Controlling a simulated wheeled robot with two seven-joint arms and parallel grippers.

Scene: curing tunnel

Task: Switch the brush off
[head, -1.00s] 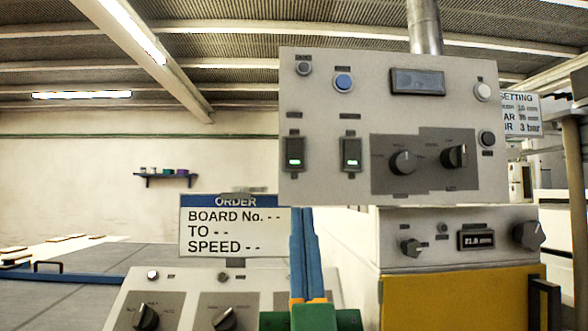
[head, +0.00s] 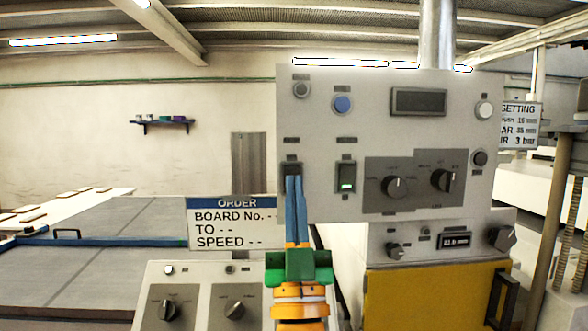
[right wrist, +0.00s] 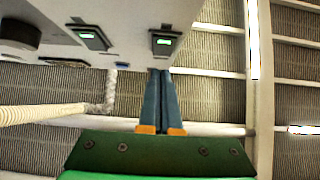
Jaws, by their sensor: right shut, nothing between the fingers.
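The upright grey control panel (head: 330,200) carries two black rocker switches side by side. The left rocker (head: 291,168) is partly covered by my right gripper (head: 293,178). The right rocker (head: 346,178) shows a green light. Their labels are too small to read, so I cannot tell which is the brush's. In the right wrist view both rockers show green, and the nearer rocker (right wrist: 164,41) lies just beyond my right gripper's tips (right wrist: 160,71). The blue fingers are shut, empty and pointing up. I cannot tell whether they touch the switch. My left gripper is not in view.
The panel also has a blue button (head: 342,104), a dark display (head: 418,101) and two knobs on a dark plate (head: 416,205). An order sign (head: 235,222) and a lower knob console (head: 200,282) stand to the left. A yellow cabinet (head: 425,295) is below right.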

